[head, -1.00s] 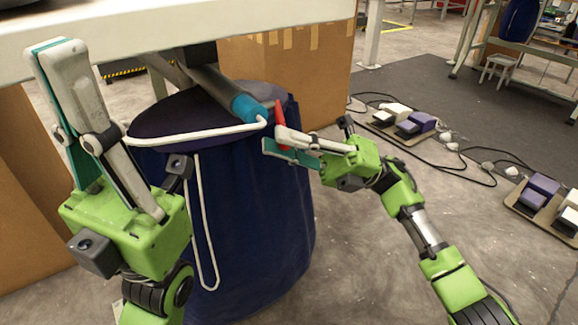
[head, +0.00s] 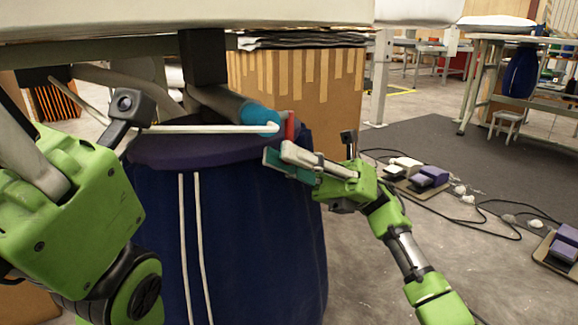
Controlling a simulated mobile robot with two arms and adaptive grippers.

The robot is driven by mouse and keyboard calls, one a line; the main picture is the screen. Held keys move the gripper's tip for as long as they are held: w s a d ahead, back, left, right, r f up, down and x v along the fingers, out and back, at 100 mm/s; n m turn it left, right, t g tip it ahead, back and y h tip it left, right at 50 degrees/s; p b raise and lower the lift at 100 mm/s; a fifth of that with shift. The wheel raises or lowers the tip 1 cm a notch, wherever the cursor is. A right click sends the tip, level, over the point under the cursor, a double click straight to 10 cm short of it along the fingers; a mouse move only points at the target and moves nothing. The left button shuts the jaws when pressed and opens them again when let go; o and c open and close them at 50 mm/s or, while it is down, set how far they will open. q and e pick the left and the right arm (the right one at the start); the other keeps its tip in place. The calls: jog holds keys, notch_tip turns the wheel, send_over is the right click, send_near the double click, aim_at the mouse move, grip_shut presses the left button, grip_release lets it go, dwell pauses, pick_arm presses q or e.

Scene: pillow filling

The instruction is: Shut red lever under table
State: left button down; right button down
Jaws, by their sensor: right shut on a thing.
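The red lever (head: 291,125) stands upright beside the teal end of a grey pipe (head: 262,117) under the table (head: 300,20). My right gripper (head: 284,158) is at the lever from the right, its fingers closed around its lower part, which they hide.
A dark blue fabric bag (head: 240,240) with white cords hangs below the pipe, close to both grippers. A cardboard box (head: 300,85) stands behind. Foot pedals (head: 425,178) and cables lie on the floor at the right.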

jog(key=shift+w+d+r, duration=0.1)
jog(key=shift+w+r, duration=0.15)
jog(key=shift+r, duration=0.05)
jog(key=c, duration=2)
grip_release()
jog(key=shift+o, duration=0.5)
jog(key=shift+f, duration=0.15)
jog(key=v, duration=1.2)
jog(key=shift+s+f, duration=0.1)
